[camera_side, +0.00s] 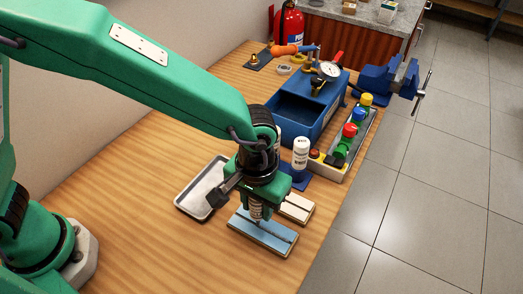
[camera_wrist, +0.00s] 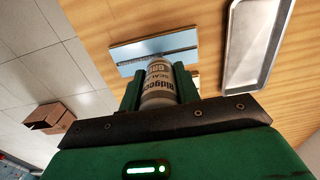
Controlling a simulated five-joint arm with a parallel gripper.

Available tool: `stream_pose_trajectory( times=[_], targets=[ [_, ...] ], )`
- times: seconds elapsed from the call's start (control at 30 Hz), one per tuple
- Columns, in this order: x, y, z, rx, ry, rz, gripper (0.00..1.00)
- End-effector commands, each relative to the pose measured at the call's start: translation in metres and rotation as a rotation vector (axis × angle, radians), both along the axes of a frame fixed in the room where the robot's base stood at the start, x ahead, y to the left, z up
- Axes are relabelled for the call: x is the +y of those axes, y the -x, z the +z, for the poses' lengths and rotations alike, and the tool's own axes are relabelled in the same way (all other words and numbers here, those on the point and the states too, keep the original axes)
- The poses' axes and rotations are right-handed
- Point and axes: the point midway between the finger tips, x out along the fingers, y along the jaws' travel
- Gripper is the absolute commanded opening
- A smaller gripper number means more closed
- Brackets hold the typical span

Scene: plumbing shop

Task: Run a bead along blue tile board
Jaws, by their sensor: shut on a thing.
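The blue tile board (camera_side: 250,235) lies on the wooden bench near its front right edge; a dark line runs along it. It also shows in the wrist view (camera_wrist: 125,52), beyond the held tube. My gripper (camera_side: 257,196) is shut on a white sealant tube (camera_wrist: 158,82) with dark lettering. The tube points down over the blue board, roughly upright. Its tip is close to the board near the dark line; I cannot tell whether it touches. I also cannot tell whether the line is a seam or a bead.
A cream tile board (camera_side: 298,208) lies just behind the blue one. A shallow metal tray (camera_side: 187,208) lies to the left. A white bottle (camera_side: 300,150) stands on a blue base. Farther back are a blue toolbox (camera_side: 307,133), a rack of coloured-cap bottles (camera_side: 333,168) and a vise (camera_side: 385,82).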

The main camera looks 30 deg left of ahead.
Motion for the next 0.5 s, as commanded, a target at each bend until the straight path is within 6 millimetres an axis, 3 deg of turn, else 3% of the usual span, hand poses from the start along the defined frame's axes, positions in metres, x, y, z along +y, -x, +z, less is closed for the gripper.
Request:
stream_pose_trajectory(
  times=[0.5],
  targets=[
    [0.0101, -0.0005, 0.0002, -0.001, 0.001, 0.001, 0.19]
  ],
)
